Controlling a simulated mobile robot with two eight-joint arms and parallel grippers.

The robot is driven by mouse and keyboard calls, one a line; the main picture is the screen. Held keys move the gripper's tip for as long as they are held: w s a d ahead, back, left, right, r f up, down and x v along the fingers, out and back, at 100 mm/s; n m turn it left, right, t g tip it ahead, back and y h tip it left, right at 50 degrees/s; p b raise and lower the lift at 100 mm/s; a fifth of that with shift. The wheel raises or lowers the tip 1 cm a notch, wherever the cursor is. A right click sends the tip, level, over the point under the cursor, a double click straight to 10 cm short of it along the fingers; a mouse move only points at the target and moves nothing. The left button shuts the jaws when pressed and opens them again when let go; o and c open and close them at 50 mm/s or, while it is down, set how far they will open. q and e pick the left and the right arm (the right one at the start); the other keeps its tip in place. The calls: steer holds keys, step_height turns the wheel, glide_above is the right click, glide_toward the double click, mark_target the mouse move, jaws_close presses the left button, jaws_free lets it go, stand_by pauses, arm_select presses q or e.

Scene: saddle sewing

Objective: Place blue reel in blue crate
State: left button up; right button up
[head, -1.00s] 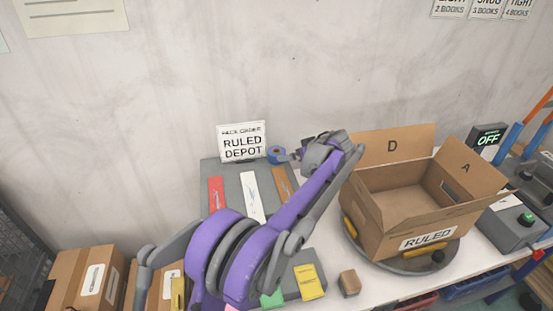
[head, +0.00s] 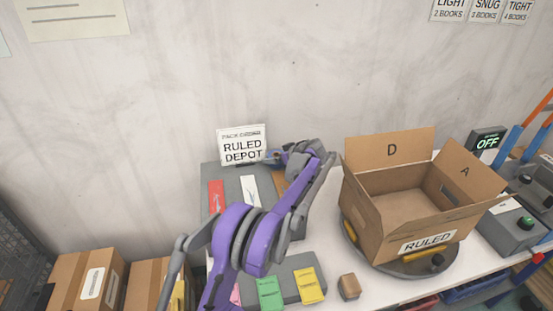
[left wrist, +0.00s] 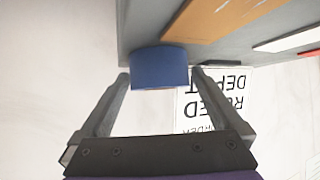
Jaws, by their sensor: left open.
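The blue reel (left wrist: 160,68) shows in the left wrist view between the two fingers of my left gripper (left wrist: 159,80). The fingers stand apart on either side of it, with a visible gap on each side. In the head view the left gripper (head: 276,156) is at the back of the table by the RULED DEPOT sign, and it largely hides the reel. A blue crate (head: 470,291) shows in part below the table's front edge at the lower right. My right gripper is in neither view.
The RULED DEPOT sign (head: 242,146) stands just left of the gripper. An open cardboard box (head: 410,215) sits on a grey turntable (head: 400,268) to the right. A small brown block (head: 349,287) lies near the front edge. Colored cards lie on grey boards under my arm.

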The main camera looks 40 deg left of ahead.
arm_select(q)
steer(key=shift+w+a+f, duration=0.15)
steer(key=shift+a+f, duration=0.15)
steer(key=shift+a, duration=0.15)
steer(key=shift+d, duration=0.1)
steer(key=shift+c, duration=0.7)
steer(key=c, duration=1.1)
steer(key=shift+r, duration=0.15)
